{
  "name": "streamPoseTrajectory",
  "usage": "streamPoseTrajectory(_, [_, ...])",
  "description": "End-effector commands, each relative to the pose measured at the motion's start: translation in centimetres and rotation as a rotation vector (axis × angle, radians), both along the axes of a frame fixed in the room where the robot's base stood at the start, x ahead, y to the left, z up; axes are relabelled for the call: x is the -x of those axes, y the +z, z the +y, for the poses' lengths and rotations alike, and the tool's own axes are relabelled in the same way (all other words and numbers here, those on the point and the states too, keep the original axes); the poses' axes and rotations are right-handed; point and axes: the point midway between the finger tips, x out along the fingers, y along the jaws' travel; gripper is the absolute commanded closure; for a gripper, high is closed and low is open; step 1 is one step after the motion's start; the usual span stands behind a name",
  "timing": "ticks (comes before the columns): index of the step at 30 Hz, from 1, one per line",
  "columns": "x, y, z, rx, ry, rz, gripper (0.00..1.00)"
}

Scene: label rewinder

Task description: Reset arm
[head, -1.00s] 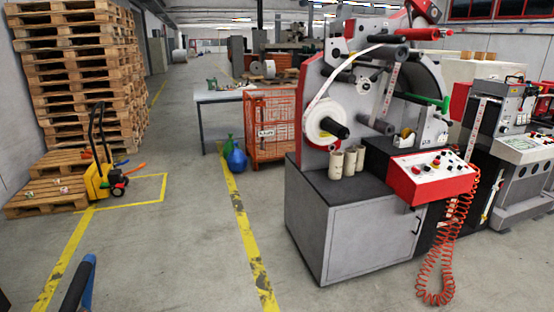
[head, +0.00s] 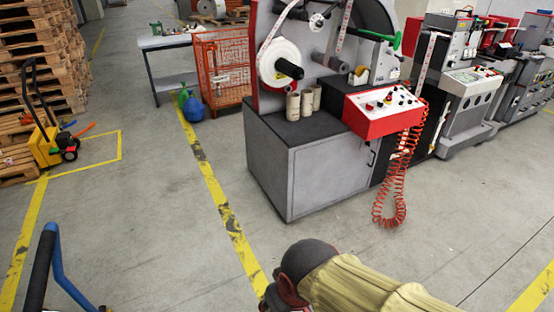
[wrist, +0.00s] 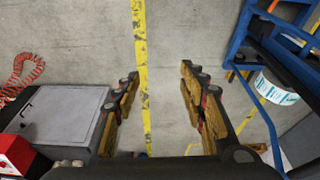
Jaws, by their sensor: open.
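My gripper (wrist: 160,80) is open and empty in the wrist view. Its two fingers, with wood-coloured inner pads, stand wide apart above the concrete floor and a yellow floor line (wrist: 141,50). In the head view my arm (head: 350,284), in a beige sleeve, enters at the bottom edge; the gripper itself cannot be made out there. The label rewinder (head: 310,160) stands ahead of the arm, with a white label roll (head: 278,62) on its face and cardboard cores (head: 293,106) on its base cabinet. The cabinet also shows left of the gripper in the wrist view (wrist: 60,112).
A blue frame (wrist: 235,50) with a white roll (wrist: 276,88) is close on the right in the wrist view. A black-and-blue handle (head: 42,268) is at the head view's lower left. A red coiled hose (head: 390,185) hangs from the rewinder.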

Motion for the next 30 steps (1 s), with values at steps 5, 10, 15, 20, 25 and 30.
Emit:
streamPoseTrajectory(5, [1.6,4.1,-8.0,-0.004,-0.160,-0.007,0.58])
streamPoseTrajectory(10, [2.0,7.7,-13.3,-0.048,-0.349,-0.094,0.58])
streamPoseTrajectory(15, [1.9,10.9,-17.1,-0.071,-0.490,-0.186,0.58])
streamPoseTrajectory(20, [1.9,11.6,-18.9,-0.071,-0.555,-0.206,0.58])
streamPoseTrajectory(25, [1.8,11.6,-19.2,-0.070,-0.568,-0.207,0.58])
streamPoseTrajectory(30, [1.8,11.6,-19.2,-0.069,-0.566,-0.207,0.58])
